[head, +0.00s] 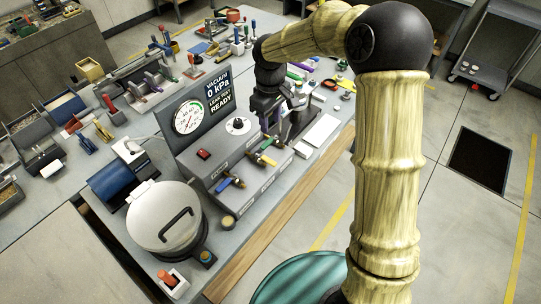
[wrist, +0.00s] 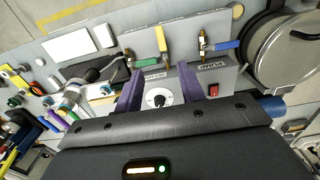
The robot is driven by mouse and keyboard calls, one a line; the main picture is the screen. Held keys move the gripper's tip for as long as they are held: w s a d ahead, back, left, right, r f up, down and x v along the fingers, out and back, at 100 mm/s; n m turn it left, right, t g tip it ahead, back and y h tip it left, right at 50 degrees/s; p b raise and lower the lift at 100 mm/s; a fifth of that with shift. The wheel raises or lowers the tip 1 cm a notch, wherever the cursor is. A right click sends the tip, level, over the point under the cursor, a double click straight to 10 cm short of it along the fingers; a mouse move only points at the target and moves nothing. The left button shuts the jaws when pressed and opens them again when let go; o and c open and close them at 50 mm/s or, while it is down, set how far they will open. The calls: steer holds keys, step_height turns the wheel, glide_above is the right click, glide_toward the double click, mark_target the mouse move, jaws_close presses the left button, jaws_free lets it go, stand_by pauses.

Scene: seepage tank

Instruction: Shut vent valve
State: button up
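A grey valve panel (head: 240,170) carries three brass valves in a row. The yellow-handled valve (head: 266,160) is in the middle and shows in the wrist view (wrist: 165,40). The green-handled valve (head: 266,143) is at the far end. I cannot read which label says vent. My gripper (wrist: 158,88) is open and empty, its fingers apart over the panel. The fingers appear on either side of the white dial with a black knob (wrist: 160,100); no contact is visible.
A red switch (head: 204,154) is on the panel. A lidded chamber (head: 165,218) stands at the near end. Tools crowd the bench behind; its wooden front edge (head: 285,215) is clear.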

mark_target(270, 161)
step_height(270, 161, down, 17)
steer(key=p, duration=0.3)
stand_by(0.3)
steer(key=shift+c, duration=0.2)
jaws_close()
